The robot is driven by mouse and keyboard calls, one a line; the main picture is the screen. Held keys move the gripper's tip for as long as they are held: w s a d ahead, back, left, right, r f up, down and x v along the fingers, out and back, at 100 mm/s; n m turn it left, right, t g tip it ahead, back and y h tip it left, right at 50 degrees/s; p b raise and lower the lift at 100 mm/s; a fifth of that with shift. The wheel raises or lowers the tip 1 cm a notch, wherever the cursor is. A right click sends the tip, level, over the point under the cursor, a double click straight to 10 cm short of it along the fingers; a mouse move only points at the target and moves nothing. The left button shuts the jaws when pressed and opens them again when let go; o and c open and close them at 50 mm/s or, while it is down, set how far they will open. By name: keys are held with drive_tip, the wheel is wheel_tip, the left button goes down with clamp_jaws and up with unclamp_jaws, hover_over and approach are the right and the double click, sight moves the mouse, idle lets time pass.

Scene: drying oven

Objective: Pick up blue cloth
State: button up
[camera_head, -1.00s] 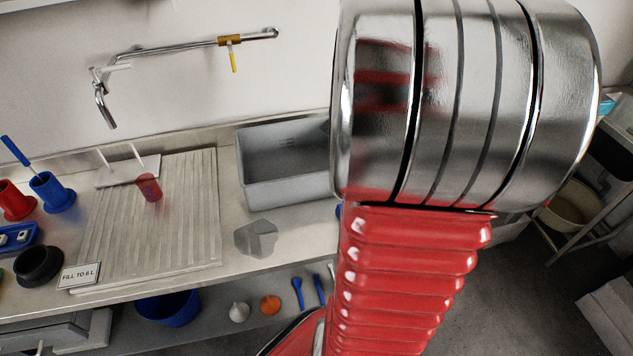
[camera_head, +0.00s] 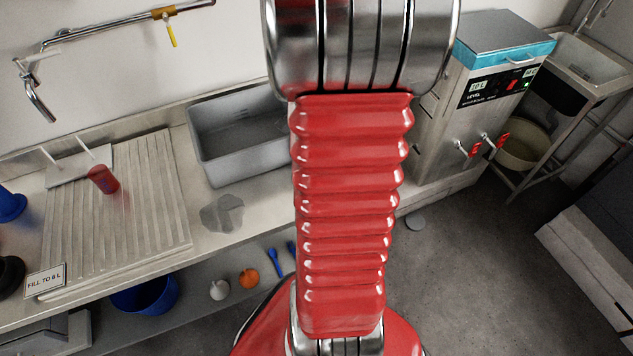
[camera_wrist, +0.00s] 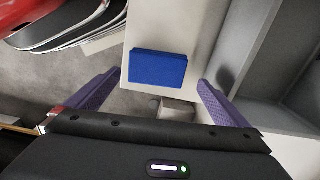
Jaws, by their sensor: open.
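The blue cloth (camera_wrist: 158,68) shows in the wrist view as a flat, dark blue rectangle. It lies on a pale surface in the upper middle of that view. My gripper (camera_wrist: 159,80) is open, with one purple finger on each side of the picture. The cloth appears between and a little beyond the fingertips, with nothing held. How far the fingers are above it I cannot tell. In the head view I cannot see the cloth or my gripper; my red and chrome arm fills the middle there.
In the head view a grey sink (camera_head: 240,150) and a ribbed draining board (camera_head: 120,215) stand left of my arm. A steel machine with a blue band (camera_head: 470,110) stands to the right. A red beaker (camera_head: 103,179) sits on the board. Grey floor is open at lower right.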

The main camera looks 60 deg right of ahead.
drive_tip(key=shift+f, duration=0.35)
drive_tip(key=shift+a+f, duration=0.1)
drive_tip(key=shift+f, duration=2.55)
drive_tip(key=shift+c, duration=0.5)
drive_tip(key=c, duration=0.8)
drive_tip(key=shift+r, duration=0.1)
drive_tip(key=shift+c, duration=0.2)
wheel_tip(320, 180, up, 10)
